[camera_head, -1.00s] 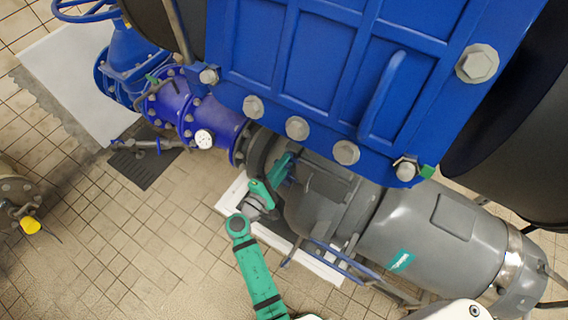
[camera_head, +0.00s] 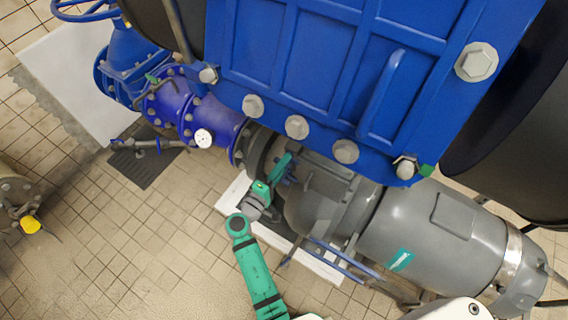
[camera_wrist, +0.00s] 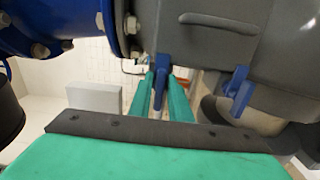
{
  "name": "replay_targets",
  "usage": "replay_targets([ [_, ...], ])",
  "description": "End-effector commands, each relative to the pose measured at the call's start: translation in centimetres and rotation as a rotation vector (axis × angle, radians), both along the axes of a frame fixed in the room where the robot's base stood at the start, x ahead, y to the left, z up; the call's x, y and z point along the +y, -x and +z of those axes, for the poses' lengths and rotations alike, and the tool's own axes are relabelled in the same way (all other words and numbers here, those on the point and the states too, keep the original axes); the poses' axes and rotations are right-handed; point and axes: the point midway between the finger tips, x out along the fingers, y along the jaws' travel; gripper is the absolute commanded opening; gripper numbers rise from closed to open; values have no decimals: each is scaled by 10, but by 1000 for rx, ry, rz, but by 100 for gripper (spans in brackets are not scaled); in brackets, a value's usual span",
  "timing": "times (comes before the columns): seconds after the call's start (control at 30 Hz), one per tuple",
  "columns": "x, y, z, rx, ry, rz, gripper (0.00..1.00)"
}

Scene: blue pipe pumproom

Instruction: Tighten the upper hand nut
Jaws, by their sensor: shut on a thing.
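A blue hand nut (camera_wrist: 161,72) sits below the grey pump housing in the wrist view, between the two green fingers of my gripper (camera_wrist: 164,84). The fingers are shut on it. A second blue hand nut (camera_wrist: 238,90) is to the right, clear of my fingers. In the head view my gripper (camera_head: 281,167) reaches to the near side of the pump, beside the flange. The held nut is mostly hidden there by the gripper.
The grey pump and motor (camera_head: 420,235) lie to the right of my gripper. A large blue panel with bolts (camera_head: 330,80) is above. A blue pipe with a gauge (camera_head: 203,138) is to the left. A blue rail (camera_head: 345,258) stands close by.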

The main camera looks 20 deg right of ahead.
Motion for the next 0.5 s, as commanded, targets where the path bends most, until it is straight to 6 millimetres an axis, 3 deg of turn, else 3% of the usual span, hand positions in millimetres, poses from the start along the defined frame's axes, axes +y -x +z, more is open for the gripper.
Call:
replay_targets([
  [0.1, 1, 1, -2, 3, -3, 2, 0],
  [0.13, 2, 1, -2, 3, -3, 2, 22],
  [0.17, 2, 1, -2, 3, -3, 2, 28],
  [0.5, 2, 1, -1, 2, -1, 2, 28],
])
